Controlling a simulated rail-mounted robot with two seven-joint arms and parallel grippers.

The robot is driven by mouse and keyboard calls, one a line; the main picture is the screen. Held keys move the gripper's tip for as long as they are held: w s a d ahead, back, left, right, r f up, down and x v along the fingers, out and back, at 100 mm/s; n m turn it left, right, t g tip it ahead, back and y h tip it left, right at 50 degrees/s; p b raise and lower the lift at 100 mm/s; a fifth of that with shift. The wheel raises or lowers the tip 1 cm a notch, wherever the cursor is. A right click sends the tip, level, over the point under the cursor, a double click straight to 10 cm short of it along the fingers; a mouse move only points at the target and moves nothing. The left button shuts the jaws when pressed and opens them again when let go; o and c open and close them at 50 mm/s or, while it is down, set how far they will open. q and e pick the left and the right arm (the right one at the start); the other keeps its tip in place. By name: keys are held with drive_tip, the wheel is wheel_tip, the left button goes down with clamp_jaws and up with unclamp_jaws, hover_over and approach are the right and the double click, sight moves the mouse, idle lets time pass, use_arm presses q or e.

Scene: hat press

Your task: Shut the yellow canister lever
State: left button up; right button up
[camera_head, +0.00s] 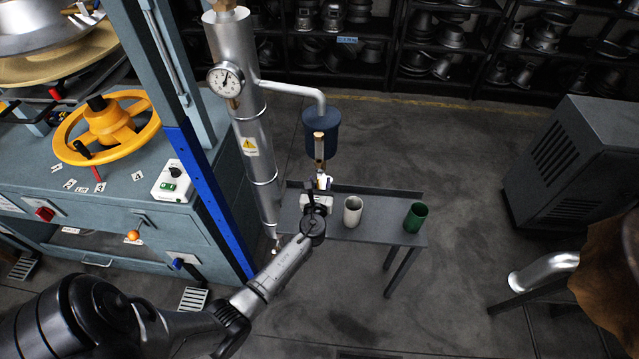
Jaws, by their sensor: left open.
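The dark blue canister (313,118) hangs at the end of a silver pipe, above the small grey table. A narrow brass-yellow piece, which looks like its lever (319,148), points down at the canister's front. My left gripper (322,181) is just below the lower end of this lever, with its arm reaching in from the lower left. Its fingers are small in the picture and partly hidden by the wrist; it is open. I cannot tell whether it touches the lever. My right gripper is not in view.
A white cup (352,211) and a green cup (415,217) stand on the grey table (380,232). A silver column (243,120) with a gauge (226,80) stands left of the canister. The press with a yellow handwheel (107,125) is further left.

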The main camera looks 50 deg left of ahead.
use_arm(q)
drive_tip(key=shift+w+a, duration=0.15)
drive_tip(key=shift+c, duration=0.2)
clamp_jaws()
idle(0.4)
